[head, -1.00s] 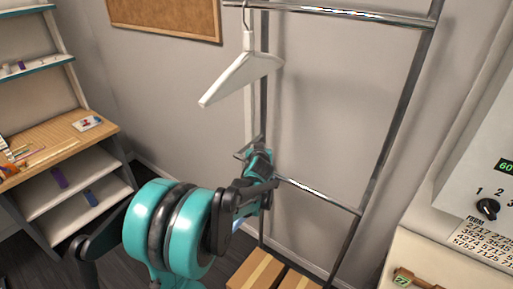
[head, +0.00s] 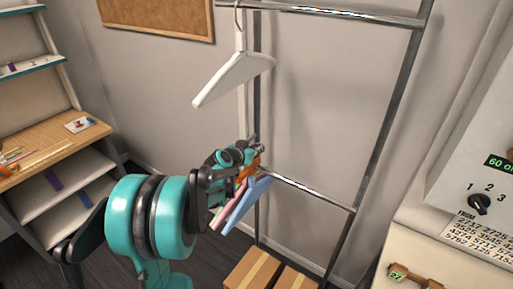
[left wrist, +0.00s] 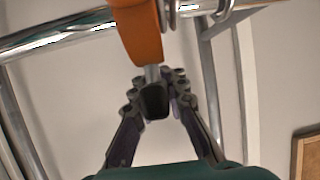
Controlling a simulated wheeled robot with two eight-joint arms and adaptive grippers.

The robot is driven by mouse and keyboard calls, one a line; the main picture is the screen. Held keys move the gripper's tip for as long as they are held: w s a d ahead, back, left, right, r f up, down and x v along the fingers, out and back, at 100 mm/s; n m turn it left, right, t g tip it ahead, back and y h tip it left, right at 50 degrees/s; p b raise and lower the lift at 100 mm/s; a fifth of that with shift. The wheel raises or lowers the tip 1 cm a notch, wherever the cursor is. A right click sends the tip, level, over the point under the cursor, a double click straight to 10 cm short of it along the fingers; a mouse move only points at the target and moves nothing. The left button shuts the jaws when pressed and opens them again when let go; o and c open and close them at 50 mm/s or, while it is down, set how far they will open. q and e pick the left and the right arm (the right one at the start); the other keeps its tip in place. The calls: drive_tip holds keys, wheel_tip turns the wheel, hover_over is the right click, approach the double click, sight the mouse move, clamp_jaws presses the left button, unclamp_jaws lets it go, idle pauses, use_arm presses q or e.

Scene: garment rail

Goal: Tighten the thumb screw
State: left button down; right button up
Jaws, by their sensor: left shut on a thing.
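The thumb screw (left wrist: 155,101) has a black knob on a metal shank. It projects from an orange clamp (left wrist: 139,32) at the rail's lower crossbar (left wrist: 60,38). My left gripper (left wrist: 153,84) is shut on the thumb screw, its dark jointed fingers on either side of the knob. In the head view my left gripper (head: 245,155) is at the left end of the lower crossbar (head: 310,191), and the orange clamp (head: 253,167) shows just beside it. The screw is hidden there. My right gripper is out of view.
A white hanger (head: 235,77) hangs from the top bar (head: 330,14), above my left arm. A blue slat (head: 246,207) and a pink slat (head: 231,210) hang below the clamp. Cardboard boxes (head: 252,270) stand on the floor. A desk with shelves (head: 50,150) is at left.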

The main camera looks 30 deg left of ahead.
use_arm(q)
drive_tip(key=shift+d+f+m+h, duration=0.1)
drive_tip(key=shift+d+m+h, duration=0.05)
drive_tip(key=shift+m+h, duration=0.4)
drive_tip(key=c, duration=1.5)
unclamp_jaws()
drive_tip(key=shift+s, duration=0.1)
drive_tip(key=v, duration=1.2)
